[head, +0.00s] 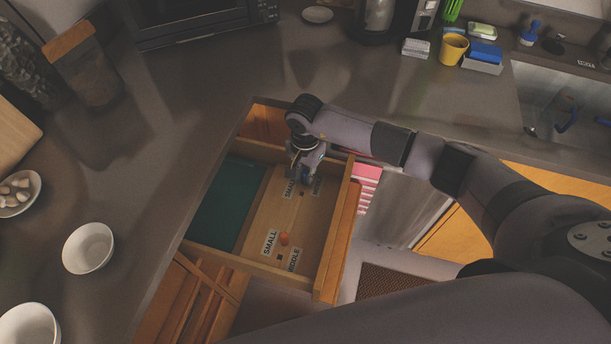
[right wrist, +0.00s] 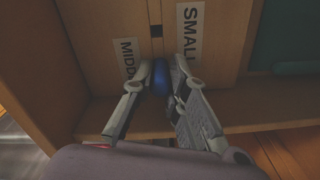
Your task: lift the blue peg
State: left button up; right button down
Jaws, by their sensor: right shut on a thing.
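The blue peg (right wrist: 160,77) shows in the right wrist view between the fingers of my right gripper (right wrist: 163,75). The gripper is shut on it, close over the bottom of the open drawer (head: 336,230). A dark square hole (right wrist: 156,31) shows beyond the peg, between a "MIDDLE" label and a "SMALL" label (right wrist: 189,38). In the head view my right gripper (head: 304,176) reaches into the far end of the drawer and mostly hides the peg there. I cannot tell if the peg is clear of the board. My left gripper is not in view.
A dark green panel (head: 228,203) fills the drawer's left part. Drawer walls surround my right gripper. White bowls (head: 88,247) stand on the counter at left.

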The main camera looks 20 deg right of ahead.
aim_at(305, 172)
jog(key=shift+r, duration=0.15)
notch_tip(305, 172, up, 23)
jog(key=b, duration=0.3)
dwell(0.6)
jog(key=shift+f, duration=0.2)
